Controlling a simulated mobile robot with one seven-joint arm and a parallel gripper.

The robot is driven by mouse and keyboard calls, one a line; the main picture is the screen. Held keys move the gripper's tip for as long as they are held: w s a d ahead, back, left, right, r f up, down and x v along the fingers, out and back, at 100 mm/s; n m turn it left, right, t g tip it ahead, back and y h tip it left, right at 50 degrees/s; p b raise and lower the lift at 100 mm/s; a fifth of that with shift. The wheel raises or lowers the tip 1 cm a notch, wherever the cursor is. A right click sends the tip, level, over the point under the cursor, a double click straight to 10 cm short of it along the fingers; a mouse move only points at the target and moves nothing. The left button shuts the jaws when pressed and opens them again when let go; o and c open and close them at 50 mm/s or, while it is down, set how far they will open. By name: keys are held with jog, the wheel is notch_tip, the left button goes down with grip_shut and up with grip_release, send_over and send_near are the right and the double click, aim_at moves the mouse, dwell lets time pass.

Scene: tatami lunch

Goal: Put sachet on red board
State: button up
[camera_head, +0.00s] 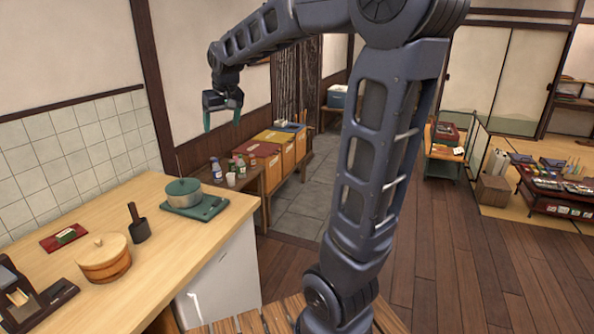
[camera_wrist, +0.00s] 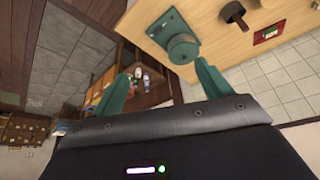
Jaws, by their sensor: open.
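A small red board (camera_head: 64,238) lies flat on the wooden counter at the far left, near the tiled wall. A small green and pale item (camera_head: 67,236) lies on the board; I cannot tell whether it is the sachet. The board also shows at the top right of the wrist view (camera_wrist: 257,39). My gripper (camera_head: 222,121) is open and empty, high in the air beyond the counter's far end. Its two green fingers show spread apart in the wrist view (camera_wrist: 162,75). No other sachet can be made out.
A green pot (camera_head: 183,191) on a green tray, a dark upright-handled item (camera_head: 138,226), a lidded wooden tub (camera_head: 104,260) and a dark stand (camera_head: 30,300) are on the counter. Bottles (camera_head: 216,170) and coloured boxes (camera_head: 275,150) stand on a bench behind. Counter front edge is clear.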

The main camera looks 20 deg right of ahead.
jog(key=s+d+f+m, duration=0.1)
jog(key=s+d, duration=0.3)
jog(key=s, duration=0.4)
jog(key=s+d+f+m, duration=0.1)
jog(key=s+d+f, duration=0.3)
jog(key=s, duration=0.4)
jog(key=s+d+f+m+h, duration=0.1)
jog(key=s+d+f, duration=0.2)
jog(key=s+d, duration=0.3)
jog(key=s, duration=0.3)
jog(key=shift+d, duration=0.25)
